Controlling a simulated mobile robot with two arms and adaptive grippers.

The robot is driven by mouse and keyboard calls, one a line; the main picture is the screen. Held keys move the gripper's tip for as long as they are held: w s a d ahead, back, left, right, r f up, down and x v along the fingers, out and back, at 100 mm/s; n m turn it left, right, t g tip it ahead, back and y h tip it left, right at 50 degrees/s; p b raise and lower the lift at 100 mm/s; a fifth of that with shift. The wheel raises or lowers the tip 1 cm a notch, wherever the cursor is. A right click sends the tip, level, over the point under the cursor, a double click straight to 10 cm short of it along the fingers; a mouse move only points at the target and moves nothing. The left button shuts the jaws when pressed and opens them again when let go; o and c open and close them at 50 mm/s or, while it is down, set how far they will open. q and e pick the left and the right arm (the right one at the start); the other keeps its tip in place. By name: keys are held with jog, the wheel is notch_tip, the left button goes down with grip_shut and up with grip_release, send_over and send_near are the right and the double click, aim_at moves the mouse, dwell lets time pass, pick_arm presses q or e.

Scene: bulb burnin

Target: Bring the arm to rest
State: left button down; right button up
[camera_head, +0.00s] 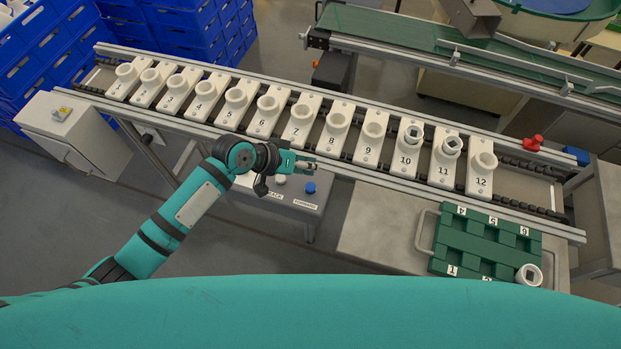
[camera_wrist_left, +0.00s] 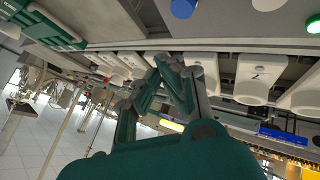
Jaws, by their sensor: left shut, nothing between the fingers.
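My left arm (camera_head: 188,208) comes in from the left in the head view. Its gripper (camera_head: 312,163) is over the near rail of the conveyor, below socket 7, close to the button box. In the left wrist view the fingers of my left gripper (camera_wrist_left: 168,62) come together at the tips, with nothing between them. My right gripper is in neither view.
A conveyor (camera_head: 340,172) carries numbered white sockets; 10 and 11 hold square-holed pieces. A button box (camera_head: 300,205) with a blue button (camera_head: 310,188) stands below the gripper. A green tray (camera_head: 470,262) with one white round piece (camera_head: 528,274) is at right. Blue crates (camera_head: 190,25) stand behind.

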pick_arm(q)
jog(key=shift+s, duration=0.3)
jog(key=s+a+r+n+y, duration=0.2)
jog(key=s+a+y, duration=0.6)
jog(key=s+a, duration=1.25)
notch_tip(320, 180, down, 26)
jog(key=s+g+b, duration=0.2)
jog(key=s+a+f+b, duration=0.1)
jog(key=s+a+f, duration=0.1)
jog(key=s+f, duration=1.5)
jog(key=shift+a+f+g, duration=0.3)
jog(key=shift+f+g, duration=0.1)
jog(key=shift+f, duration=0.5)
